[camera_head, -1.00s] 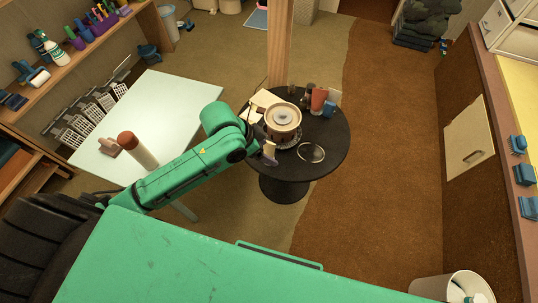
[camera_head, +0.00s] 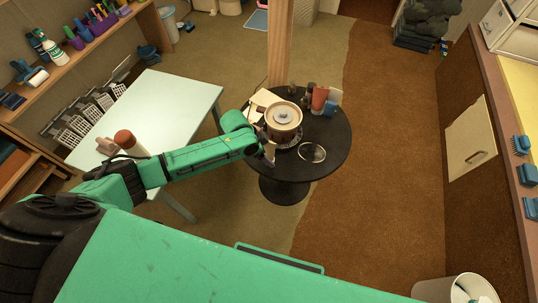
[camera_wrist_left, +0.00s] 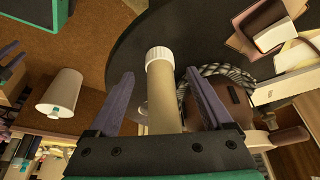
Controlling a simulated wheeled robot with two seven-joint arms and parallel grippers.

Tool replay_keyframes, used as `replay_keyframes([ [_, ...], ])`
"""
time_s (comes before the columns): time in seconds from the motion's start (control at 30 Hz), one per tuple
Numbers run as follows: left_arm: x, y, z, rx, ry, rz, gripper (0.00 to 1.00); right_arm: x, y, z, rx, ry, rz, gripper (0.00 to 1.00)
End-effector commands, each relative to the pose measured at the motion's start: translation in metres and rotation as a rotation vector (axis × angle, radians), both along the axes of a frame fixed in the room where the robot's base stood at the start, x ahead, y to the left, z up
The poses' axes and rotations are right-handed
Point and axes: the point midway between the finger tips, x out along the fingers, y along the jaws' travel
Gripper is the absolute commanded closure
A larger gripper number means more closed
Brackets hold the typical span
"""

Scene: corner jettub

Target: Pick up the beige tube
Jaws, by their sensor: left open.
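The beige tube (camera_wrist_left: 162,100), with a ribbed white cap, shows in the left wrist view against the black round table (camera_wrist_left: 130,55). My left gripper (camera_wrist_left: 160,76) is open, with one purple finger on each side of the tube. A gap shows between the tube and each finger, and its lower end is hidden behind the gripper body. In the head view my left gripper (camera_head: 267,156) is at the near left side of the round table (camera_head: 333,134), where the tube is hard to make out. My right gripper is not in view.
A lidded pot (camera_head: 283,121) stands close beside my left gripper. A clear round dish (camera_head: 312,153), a red container (camera_head: 319,99) and other small items share the round table. A white table (camera_head: 165,105) stands left, under my left arm.

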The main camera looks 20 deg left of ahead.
Motion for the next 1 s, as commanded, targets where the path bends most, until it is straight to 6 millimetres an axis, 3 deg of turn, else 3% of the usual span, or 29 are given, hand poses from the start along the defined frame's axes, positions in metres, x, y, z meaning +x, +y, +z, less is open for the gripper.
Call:
replay_keyframes([
  [0.07,0.002,-0.003,-0.01,0.0,0.0,-0.001,0.16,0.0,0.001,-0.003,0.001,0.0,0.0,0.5],
  [0.27,0.002,-0.004,-0.01,0.001,-0.001,-0.001,0.16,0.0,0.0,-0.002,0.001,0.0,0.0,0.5],
  [0.5,0.002,-0.003,-0.01,0.0,0.0,-0.001,1.0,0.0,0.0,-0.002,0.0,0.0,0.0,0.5],
  [0.83,0.003,-0.003,-0.005,0.0,-0.002,-0.001,1.0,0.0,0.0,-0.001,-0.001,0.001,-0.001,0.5],
  [1.0,0.003,-0.003,0.022,-0.001,-0.004,-0.001,1.0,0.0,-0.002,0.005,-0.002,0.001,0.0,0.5],
])
